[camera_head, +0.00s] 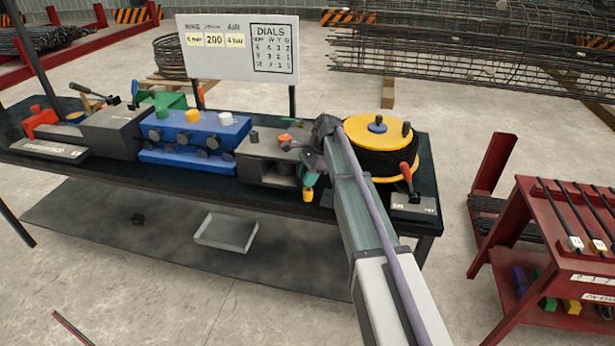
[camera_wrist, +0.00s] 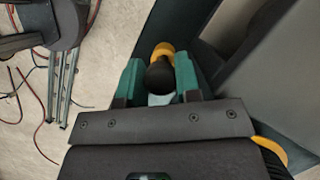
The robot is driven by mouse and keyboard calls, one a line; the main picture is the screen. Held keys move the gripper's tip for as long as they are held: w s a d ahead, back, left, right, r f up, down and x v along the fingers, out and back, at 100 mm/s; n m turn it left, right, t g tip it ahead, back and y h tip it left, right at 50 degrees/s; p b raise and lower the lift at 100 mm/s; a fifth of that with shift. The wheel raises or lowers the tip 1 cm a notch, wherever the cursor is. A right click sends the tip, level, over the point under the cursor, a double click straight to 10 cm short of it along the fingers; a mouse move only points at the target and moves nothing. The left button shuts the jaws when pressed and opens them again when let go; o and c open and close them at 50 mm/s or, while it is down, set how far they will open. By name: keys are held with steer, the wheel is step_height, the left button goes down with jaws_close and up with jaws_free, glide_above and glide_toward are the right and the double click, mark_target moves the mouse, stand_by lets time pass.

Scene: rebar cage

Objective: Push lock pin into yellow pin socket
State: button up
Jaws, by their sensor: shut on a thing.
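My gripper (camera_head: 309,179) is at the front of the bench, just right of the grey machine block. In the wrist view its two green fingers (camera_wrist: 159,78) are shut on a dark round-ended piece (camera_wrist: 160,75), which looks like the lock pin. A yellow part (camera_wrist: 163,49) shows just beyond the dark end. The head view also shows this yellow part (camera_head: 308,195) just below the fingers. I cannot tell whether it is the yellow pin socket or part of the held piece, or whether the two touch. My arm and fingers hide part of this spot.
The grey block (camera_head: 262,146) and blue block (camera_head: 192,135) stand left of my gripper. A yellow-topped turntable (camera_head: 377,131) and red lever (camera_head: 406,174) stand to the right. A dials board (camera_head: 240,48) rises behind. A grey tray (camera_head: 226,232) lies below; a red rack (camera_head: 560,240) stands right.

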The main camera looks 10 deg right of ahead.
steer(key=shift+f, duration=0.3)
steer(key=shift+r+p, duration=1.3)
steer(key=shift+r, duration=0.2)
steer(key=shift+f+b, duration=1.5)
steer(key=o, duration=1.1)
steer(key=shift+r, duration=0.15)
steer(key=s+p+v, duration=0.1)
steer(key=p+v, duration=0.9)
steer(key=shift+w+r, duration=0.35)
steer(key=shift+w, duration=0.05)
